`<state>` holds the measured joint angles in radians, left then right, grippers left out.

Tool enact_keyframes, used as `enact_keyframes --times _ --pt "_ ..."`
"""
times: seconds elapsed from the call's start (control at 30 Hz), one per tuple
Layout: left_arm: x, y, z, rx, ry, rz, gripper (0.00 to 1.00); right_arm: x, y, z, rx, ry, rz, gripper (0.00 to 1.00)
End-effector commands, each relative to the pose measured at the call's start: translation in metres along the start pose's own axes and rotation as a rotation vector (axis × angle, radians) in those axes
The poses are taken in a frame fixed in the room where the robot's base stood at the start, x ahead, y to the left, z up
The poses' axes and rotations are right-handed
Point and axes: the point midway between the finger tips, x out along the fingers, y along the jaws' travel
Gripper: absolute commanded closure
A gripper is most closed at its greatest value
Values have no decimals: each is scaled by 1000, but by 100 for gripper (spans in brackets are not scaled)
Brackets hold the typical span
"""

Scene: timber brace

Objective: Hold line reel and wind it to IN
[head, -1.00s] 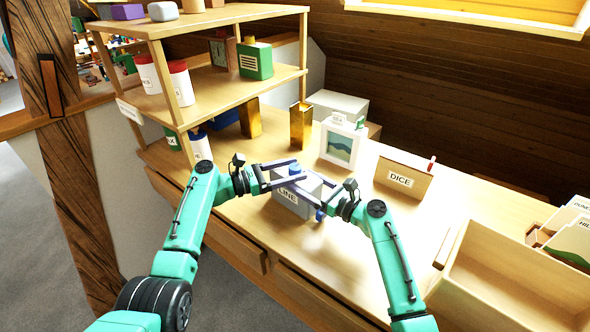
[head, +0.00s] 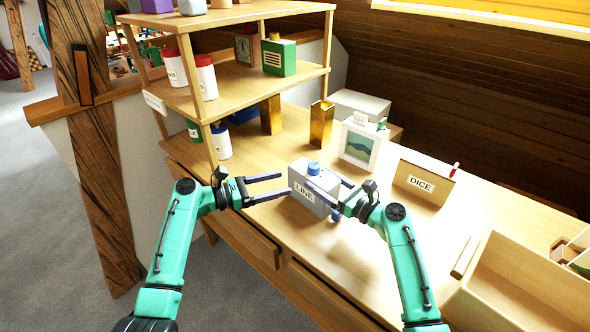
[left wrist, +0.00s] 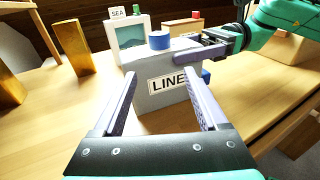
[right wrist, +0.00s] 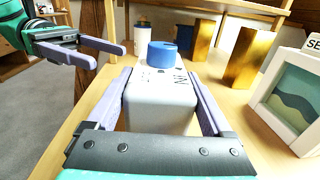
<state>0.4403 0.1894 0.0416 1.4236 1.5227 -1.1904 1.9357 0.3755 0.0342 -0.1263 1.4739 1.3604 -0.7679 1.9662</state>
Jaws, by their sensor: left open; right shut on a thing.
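The line reel is a grey box (head: 311,190) with a white LINE label, standing upright on the bench. A blue round knob (head: 313,168) sits on its top, and the knob also shows in the right wrist view (right wrist: 162,54). A second blue part (left wrist: 205,76) shows low on its side. My right gripper (head: 322,186) is shut on the reel's body, its fingers along both sides in the right wrist view. My left gripper (head: 286,186) is open and empty, to the left of the reel and apart from it, its fingers pointing at the label side.
A shelf unit (head: 240,85) with jars and boxes stands at the back left. Gold blocks (head: 321,124), a framed SEA picture (head: 361,146) and a DICE box (head: 421,184) stand behind and right. An open wooden bin (head: 520,285) is at front right.

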Motion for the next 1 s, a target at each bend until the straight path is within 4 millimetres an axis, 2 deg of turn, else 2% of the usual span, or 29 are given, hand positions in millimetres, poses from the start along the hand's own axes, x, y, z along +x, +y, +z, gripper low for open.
enact_keyframes --times 0.03,0.1,0.23,0.37,0.47,0.57,0.8,1.0 --pt "4 -9 -6 -9 15 45 25 0 0 -1 1 2 0 86" --pt "7 -19 -7 -21 21 130 25 0 0 -1 1 2 0 86" --pt "3 -34 10 -34 -26 268 25 0 0 -1 1 3 0 86" --pt "-3 -42 26 -37 -72 337 25 0 0 -1 1 2 0 86" --pt "3 -40 30 -40 -83 347 25 0 0 -1 1 2 0 86" --pt "20 -33 31 -39 -83 345 25 0 0 -1 1 2 0 86" --pt "78 -12 36 -36 -80 342 25 0 0 -1 1 2 0 86" --pt "106 -3 37 -37 -79 343 25 0 0 -1 0 2 -1 86"
